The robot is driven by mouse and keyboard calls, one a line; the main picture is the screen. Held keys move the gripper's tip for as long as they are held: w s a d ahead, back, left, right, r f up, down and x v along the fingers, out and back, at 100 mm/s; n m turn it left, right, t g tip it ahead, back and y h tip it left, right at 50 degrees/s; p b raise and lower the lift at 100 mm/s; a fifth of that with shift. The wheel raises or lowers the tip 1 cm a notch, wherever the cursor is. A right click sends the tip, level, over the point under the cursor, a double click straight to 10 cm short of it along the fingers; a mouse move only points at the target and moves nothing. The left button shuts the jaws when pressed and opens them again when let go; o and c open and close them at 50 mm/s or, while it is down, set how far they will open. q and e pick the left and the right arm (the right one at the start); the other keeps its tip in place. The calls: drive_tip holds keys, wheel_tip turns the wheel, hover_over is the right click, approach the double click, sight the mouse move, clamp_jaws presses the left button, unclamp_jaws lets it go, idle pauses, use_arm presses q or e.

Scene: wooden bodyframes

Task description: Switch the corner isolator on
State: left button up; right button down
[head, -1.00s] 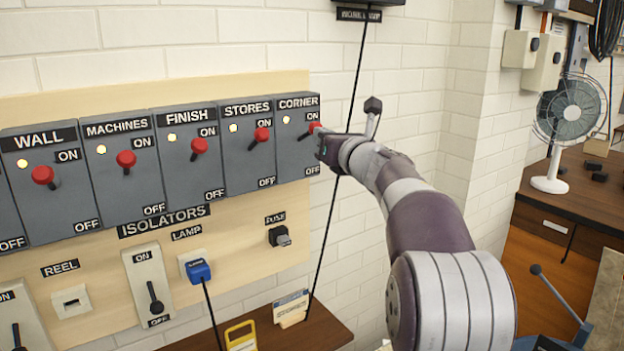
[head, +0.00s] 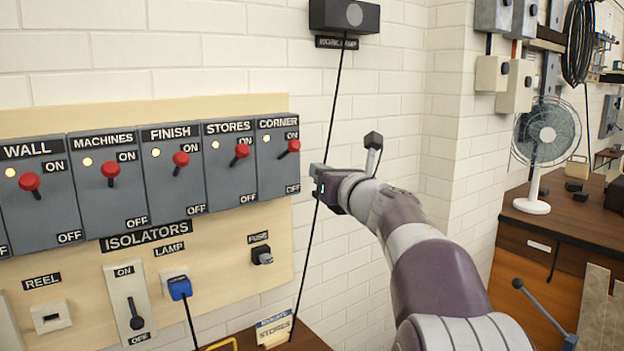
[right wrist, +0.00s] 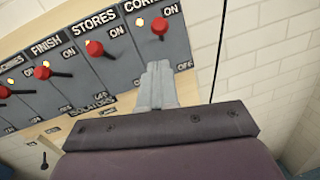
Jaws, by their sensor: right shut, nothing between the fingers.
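The corner isolator (head: 278,165) is the rightmost grey box on the wooden board. Its red-knobbed lever (head: 293,146) points up and right, towards ON, and its yellow lamp is lit. It also shows at the top of the right wrist view (right wrist: 158,27). My right gripper (head: 316,175) is just right of the box, apart from the lever. In the right wrist view the right gripper (right wrist: 158,72) has its fingers shut together with nothing between them. My left gripper is not in view.
The stores (head: 230,160), finish (head: 178,170) and other isolators stand in a row to the left, lamps lit. A black cord (head: 325,190) hangs beside my right gripper. A fan (head: 545,135) stands on the desk at right.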

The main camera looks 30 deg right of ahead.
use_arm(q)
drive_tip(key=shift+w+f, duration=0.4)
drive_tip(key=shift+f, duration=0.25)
use_arm(e)
drive_tip(key=s, duration=0.2)
drive_tip(key=s+f, duration=0.1)
drive_tip(key=s, duration=0.1)
drive_tip(key=shift+a, duration=0.1)
drive_tip(key=shift+s+r, duration=0.1)
drive_tip(key=shift+s, duration=0.05)
